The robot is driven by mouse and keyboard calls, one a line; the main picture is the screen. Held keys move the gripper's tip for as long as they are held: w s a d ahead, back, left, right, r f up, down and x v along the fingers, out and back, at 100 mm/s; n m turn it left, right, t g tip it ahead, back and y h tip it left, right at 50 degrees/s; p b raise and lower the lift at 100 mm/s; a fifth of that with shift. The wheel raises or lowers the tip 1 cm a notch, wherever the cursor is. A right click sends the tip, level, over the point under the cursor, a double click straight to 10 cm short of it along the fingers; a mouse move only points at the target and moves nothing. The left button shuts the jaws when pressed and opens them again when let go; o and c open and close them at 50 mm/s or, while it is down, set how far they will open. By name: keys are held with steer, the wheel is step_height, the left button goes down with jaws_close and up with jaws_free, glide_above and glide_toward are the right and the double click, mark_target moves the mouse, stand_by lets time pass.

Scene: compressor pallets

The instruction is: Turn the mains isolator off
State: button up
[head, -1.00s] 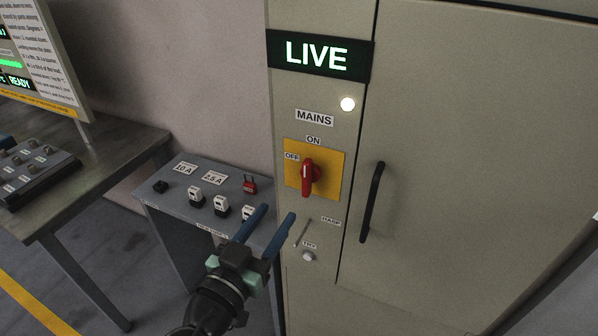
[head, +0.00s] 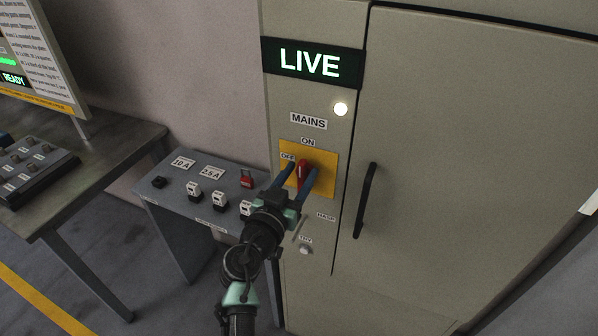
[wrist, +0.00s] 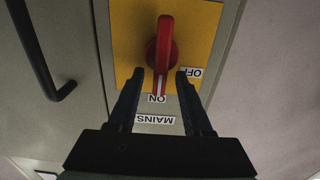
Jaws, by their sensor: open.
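The mains isolator is a red rotary handle (head: 304,172) on a yellow plate (head: 327,162) on the cabinet front. In the wrist view the red handle (wrist: 164,50) points at the ON label (wrist: 157,99), with the OFF label (wrist: 195,72) to one side. The LIVE sign (head: 310,63) is lit green and the round lamp (head: 341,109) is lit white. My gripper (head: 297,176) is open, with one blue finger on each side of the handle in the head view. The wrist view also shows the fingertips (wrist: 158,75) spread around the handle's ON end. Contact cannot be told.
A black door handle (head: 366,200) stands out right of the isolator. A low grey bench (head: 170,195) to the left carries a red padlock (head: 247,179) and several white-topped devices. A hasp and TRY button (head: 305,250) sit below the isolator.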

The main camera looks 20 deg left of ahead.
jaws_close()
steer(key=shift+f, duration=0.1)
stand_by(0.3)
